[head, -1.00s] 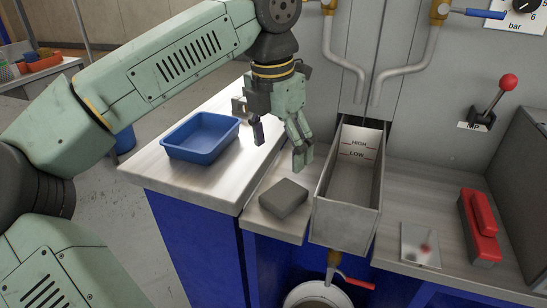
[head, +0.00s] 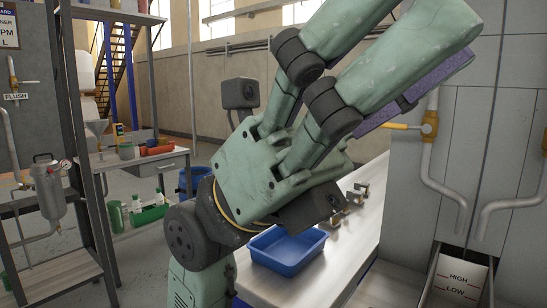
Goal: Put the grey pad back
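My gripper (head: 436,66) is raised close to the camera and points to the upper right. Its fingers lie along a flat purplish-grey slab, which I take to be the grey pad (head: 428,82). The slab shows below the near finger, with a dark fingertip at its lower side, so the gripper looks shut on it. Much of the pad is hidden behind the finger. The counter spot left of the metal trough (head: 428,285), where a grey pad lay before, is out of view.
A blue tray (head: 262,262) stands on the pale counter (head: 338,268) below my gripper, with small metal parts (head: 357,194) behind it. A yellow-handled valve (head: 430,125) and pipes are on the wall at right. A shelf rack (head: 85,150) stands at left.

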